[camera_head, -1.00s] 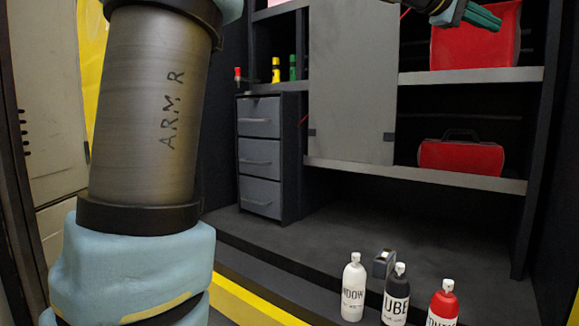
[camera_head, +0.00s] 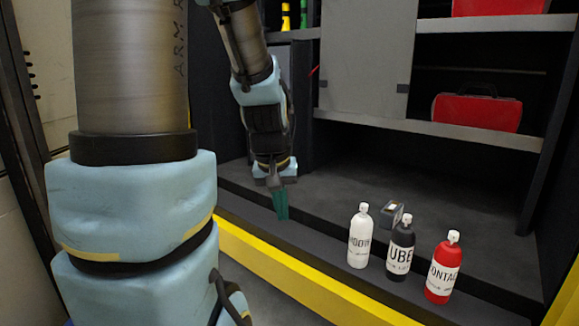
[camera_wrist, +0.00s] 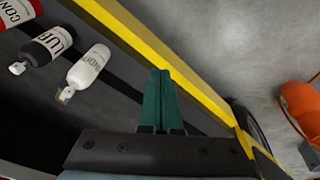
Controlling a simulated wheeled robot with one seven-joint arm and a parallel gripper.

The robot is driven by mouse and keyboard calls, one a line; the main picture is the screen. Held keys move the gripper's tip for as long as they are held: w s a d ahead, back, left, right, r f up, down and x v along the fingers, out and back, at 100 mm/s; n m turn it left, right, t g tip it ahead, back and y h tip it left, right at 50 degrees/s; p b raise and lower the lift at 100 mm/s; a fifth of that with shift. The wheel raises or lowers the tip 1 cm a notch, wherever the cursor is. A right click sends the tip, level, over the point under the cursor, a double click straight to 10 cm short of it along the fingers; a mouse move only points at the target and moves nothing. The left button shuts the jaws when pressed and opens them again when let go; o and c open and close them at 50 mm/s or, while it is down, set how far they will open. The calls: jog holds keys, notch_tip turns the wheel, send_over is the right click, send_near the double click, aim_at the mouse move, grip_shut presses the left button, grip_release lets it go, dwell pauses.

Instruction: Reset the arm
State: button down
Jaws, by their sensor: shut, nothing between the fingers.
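My gripper (camera_head: 281,205) points down above the dark ledge (camera_head: 315,243), left of the bottles, with its green fingers together and nothing between them. In the wrist view the shut green fingers (camera_wrist: 160,100) show at the middle, over the ledge beside the yellow edge. My arm comes down from the top of the head view, its nearer links filling the left side.
A white bottle (camera_head: 360,240), a black bottle (camera_head: 400,252) and a red bottle (camera_head: 442,270) stand on the ledge, with a small dark box (camera_head: 391,213) behind. A red case (camera_head: 477,112) sits on a shelf. An orange object (camera_wrist: 300,105) lies beyond the yellow edge (camera_wrist: 180,70).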

jog(key=s+a+f+g+y, duration=0.1)
jog(key=s+a+f, duration=0.3)
jog(key=s+a, duration=0.1)
notch_tip(320, 180, up, 24)
jog(key=p, duration=2.3)
jog(key=shift+s+m+p, duration=0.25)
jog(key=shift+m+p, duration=0.15)
